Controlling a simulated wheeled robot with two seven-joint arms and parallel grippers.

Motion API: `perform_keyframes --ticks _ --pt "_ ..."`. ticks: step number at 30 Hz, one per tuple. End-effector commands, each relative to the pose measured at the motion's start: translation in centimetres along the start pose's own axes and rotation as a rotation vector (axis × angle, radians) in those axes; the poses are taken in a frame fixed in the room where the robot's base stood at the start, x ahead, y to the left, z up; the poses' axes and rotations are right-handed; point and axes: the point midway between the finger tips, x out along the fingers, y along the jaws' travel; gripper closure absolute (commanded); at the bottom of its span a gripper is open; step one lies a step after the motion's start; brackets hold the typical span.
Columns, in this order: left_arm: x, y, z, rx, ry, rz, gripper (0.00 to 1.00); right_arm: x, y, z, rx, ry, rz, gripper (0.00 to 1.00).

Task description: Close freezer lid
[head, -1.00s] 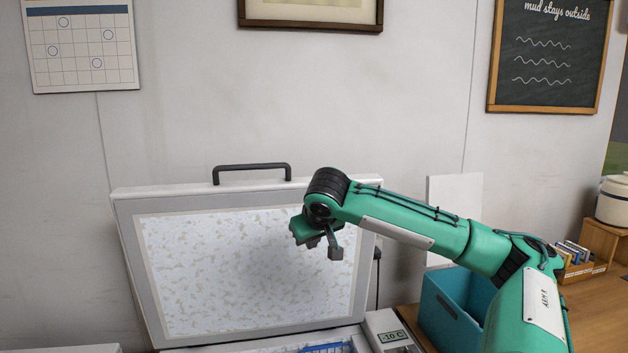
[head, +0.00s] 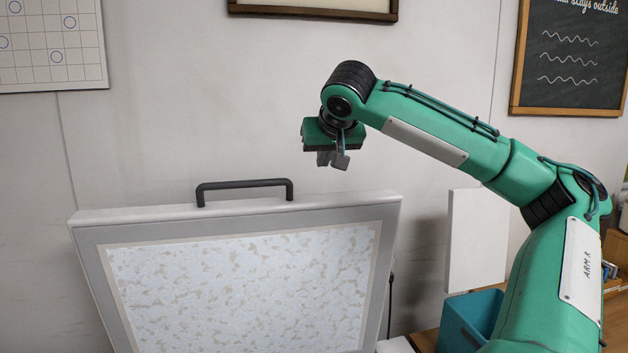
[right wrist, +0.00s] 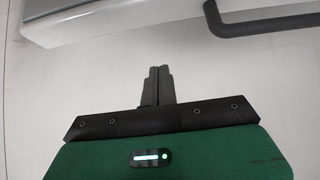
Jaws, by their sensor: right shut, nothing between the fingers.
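The freezer lid (head: 240,280) stands raised and tilted back near the wall in the head view, its frosted inner panel facing me. A dark handle (head: 245,186) sits on its top edge. My right gripper (head: 333,160) is above the lid's top edge, to the right of the handle and apart from it. It is shut and empty. In the right wrist view, the shut fingers (right wrist: 158,80) point toward the pale wall, with the handle (right wrist: 265,22) at upper right and the lid's edge (right wrist: 120,12) along the top. My left gripper is not in view.
A teal bin (head: 470,318) and a white upright panel (head: 476,240) stand right of the lid, close to my right arm. A calendar (head: 45,45), a picture frame (head: 315,10) and a chalkboard (head: 572,60) hang on the wall.

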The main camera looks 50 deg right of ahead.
Motion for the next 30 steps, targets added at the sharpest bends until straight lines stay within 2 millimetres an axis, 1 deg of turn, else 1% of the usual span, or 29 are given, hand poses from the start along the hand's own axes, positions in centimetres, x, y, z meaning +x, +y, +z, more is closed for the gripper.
perform_keyframes --ticks 2,4,8,12,14,17,19,21,25,27,30 --pt "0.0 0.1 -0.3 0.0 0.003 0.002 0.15 0.0 0.0 -0.1 0.002 0.001 0.0 1.0" --pt "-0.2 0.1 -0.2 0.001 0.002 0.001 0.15 0.3 0.0 -0.1 0.002 0.0 -0.001 1.0" --pt "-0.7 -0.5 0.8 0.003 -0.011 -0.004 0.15 2.0 0.0 -0.1 0.002 -0.003 -0.001 1.0" --pt "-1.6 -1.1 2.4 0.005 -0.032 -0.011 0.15 4.9 0.0 -0.2 0.002 -0.004 -0.001 1.0" --pt "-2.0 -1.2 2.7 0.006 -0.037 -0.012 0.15 6.2 0.0 -0.2 0.002 -0.004 0.0 1.0" --pt "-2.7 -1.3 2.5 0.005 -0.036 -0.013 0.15 8.4 0.0 -0.2 0.001 -0.005 0.0 1.0" --pt "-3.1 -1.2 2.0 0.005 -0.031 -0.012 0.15 10.0 0.0 -0.2 0.001 -0.005 0.002 1.0" --pt "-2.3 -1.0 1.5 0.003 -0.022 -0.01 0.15 9.6 0.0 0.5 0.002 0.003 -0.005 1.0" --pt "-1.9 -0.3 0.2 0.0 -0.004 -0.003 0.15 8.9 0.0 1.3 0.002 0.004 -0.004 1.0" --pt "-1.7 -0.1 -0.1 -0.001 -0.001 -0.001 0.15 8.6 0.0 1.7 0.002 0.004 -0.004 1.0" --pt "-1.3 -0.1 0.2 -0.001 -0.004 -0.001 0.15 8.2 0.0 2.3 0.002 0.003 -0.002 1.0"
